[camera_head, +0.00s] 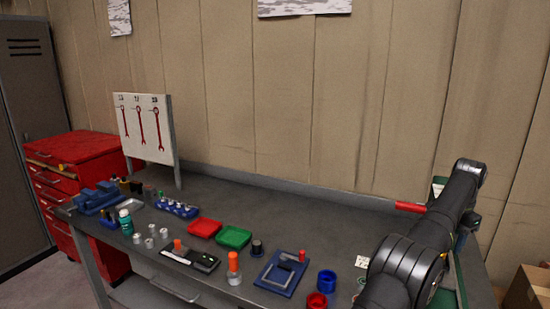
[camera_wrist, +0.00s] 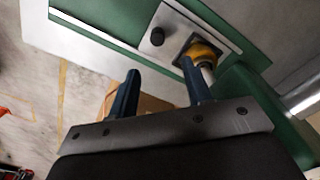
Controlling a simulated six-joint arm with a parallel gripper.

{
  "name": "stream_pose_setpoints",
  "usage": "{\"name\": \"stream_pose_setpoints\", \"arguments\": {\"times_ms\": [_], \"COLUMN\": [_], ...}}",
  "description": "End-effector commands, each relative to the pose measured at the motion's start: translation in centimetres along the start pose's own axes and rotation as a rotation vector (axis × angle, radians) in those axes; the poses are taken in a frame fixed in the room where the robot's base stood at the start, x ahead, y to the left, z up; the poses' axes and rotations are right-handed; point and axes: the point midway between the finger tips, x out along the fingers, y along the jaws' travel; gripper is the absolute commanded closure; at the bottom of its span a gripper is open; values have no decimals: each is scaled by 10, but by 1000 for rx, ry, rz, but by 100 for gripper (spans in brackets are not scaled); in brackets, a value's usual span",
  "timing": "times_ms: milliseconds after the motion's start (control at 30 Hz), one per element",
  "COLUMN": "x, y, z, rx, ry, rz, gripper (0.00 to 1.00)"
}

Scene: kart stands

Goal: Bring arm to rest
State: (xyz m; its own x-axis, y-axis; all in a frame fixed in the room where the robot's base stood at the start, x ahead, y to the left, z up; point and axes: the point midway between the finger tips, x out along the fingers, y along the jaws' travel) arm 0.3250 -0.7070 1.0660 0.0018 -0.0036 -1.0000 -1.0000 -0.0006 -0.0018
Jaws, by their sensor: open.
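My gripper (camera_wrist: 162,92) shows in the wrist view with its two dark blue fingers apart and nothing between them. Behind the fingers is a green panel (camera_wrist: 95,35) with a metal plate, a black knob (camera_wrist: 157,37) and a yellow and white part (camera_wrist: 203,54). I cannot tell whether a finger touches the yellow part. In the head view my black arm spans the right side of the workbench (camera_head: 330,205), and my gripper is not clearly visible there.
On the bench stand a red tray (camera_head: 204,228), a green tray (camera_head: 234,237), a blue frame (camera_head: 280,273), a blue cup (camera_head: 327,281), a red cup (camera_head: 317,300) and several small parts. A wrench board (camera_head: 145,128) stands at the back left. The bench's back middle is clear.

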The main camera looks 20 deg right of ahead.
Motion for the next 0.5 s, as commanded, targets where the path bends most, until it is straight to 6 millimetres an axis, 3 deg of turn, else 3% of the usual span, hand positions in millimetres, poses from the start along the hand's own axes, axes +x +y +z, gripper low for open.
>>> {"name": "stream_pose_setpoints", "arguments": {"times_ms": [33, 200, 500], "x": [-3, 21, 79], "y": [0, 0, 1], "z": [0, 1, 1], "rx": [0, 0, 1], "ry": [1, -3, -6], "rz": [0, 1, 3], "gripper": [55, 55, 55]}}
